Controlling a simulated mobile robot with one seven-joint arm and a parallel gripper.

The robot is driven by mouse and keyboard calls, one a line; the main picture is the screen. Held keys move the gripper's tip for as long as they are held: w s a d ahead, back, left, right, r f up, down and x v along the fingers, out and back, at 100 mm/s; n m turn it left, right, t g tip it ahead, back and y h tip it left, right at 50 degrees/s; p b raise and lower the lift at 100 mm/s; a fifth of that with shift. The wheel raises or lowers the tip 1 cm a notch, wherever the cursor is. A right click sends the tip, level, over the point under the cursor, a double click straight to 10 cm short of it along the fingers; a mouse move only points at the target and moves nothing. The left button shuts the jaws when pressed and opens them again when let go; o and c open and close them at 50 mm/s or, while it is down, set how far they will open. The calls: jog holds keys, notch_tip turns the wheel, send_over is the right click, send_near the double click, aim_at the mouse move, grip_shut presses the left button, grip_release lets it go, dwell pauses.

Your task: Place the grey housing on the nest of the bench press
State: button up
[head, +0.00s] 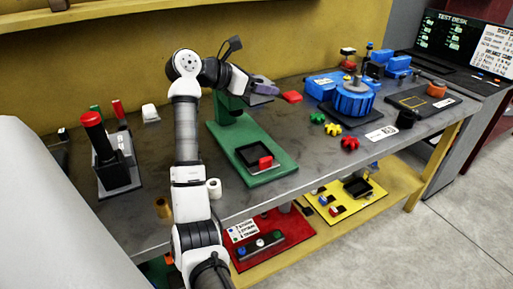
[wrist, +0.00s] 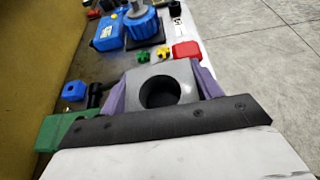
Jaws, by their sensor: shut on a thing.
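The grey housing (wrist: 163,90), a block with a round dark hole, sits between the two purple fingers of my gripper (wrist: 165,88) in the wrist view. My gripper is shut on it. In the head view my gripper (head: 263,88) is above the bench, by the top of the green bench press (head: 234,112), and the housing is hard to make out there.
A black stand with a red-topped lever (head: 95,130) is at the left.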

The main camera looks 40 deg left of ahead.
jog(key=shift+a+r, duration=0.15)
jog(key=shift+r, duration=0.3)
jog(key=shift+w+f, duration=0.1)
jog(key=shift+f, duration=0.15)
notch_tip(320, 180, down, 19)
jog(key=p, duration=0.5)
jog(key=shift+f, duration=0.15)
jog(key=o, duration=1.3)
jog(key=shift+f, duration=0.15)
jog(key=shift+o, duration=0.6)
